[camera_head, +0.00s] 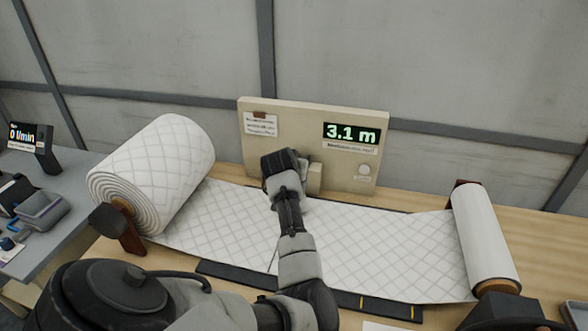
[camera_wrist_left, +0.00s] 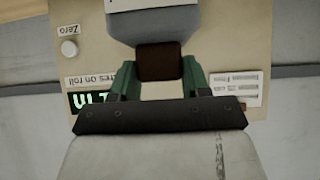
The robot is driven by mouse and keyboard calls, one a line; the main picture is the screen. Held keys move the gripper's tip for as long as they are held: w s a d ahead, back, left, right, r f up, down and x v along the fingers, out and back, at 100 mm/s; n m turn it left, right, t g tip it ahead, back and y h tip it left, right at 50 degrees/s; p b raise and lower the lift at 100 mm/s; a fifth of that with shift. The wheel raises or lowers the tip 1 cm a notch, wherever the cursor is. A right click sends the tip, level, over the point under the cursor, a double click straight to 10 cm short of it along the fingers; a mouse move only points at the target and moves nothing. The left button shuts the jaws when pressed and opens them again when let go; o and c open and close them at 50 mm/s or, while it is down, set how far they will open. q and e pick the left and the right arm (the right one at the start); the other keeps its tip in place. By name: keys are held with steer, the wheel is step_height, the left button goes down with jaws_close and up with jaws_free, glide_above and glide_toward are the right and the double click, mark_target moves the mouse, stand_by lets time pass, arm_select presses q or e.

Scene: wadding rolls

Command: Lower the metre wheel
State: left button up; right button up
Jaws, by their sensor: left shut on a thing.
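My left gripper (camera_head: 284,165) is over the quilted wadding (camera_head: 350,230), in front of the beige metre panel (camera_head: 300,120). In the left wrist view its green fingers (camera_wrist_left: 160,70) are shut on a brown handle block (camera_wrist_left: 160,60). A grey part (camera_wrist_left: 155,22) adjoins this block, probably part of the metre wheel. The wheel itself is mostly hidden behind my gripper in the head view, so I cannot tell whether it touches the wadding. A beige block (camera_head: 315,178) shows just right of the gripper. The panel display (camera_head: 351,133) reads 3.1 m.
A large quilted roll (camera_head: 155,170) stands at left and a slim white roll (camera_head: 485,240) at right, with wadding stretched between them. A dark ruled strip (camera_head: 365,303) runs along the front. A grey side table (camera_head: 50,235) with devices is at far left.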

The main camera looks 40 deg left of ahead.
arm_select(q)
steer(key=shift+f, duration=0.2)
steer(key=o, duration=1.3)
steer(key=shift+s+r, duration=0.1)
steer(key=shift+r, duration=0.05)
steer(key=b+v, duration=0.1)
steer(key=v, duration=0.9)
steer(key=shift+s+d+r, duration=0.15)
steer(key=shift+s+r, duration=0.05)
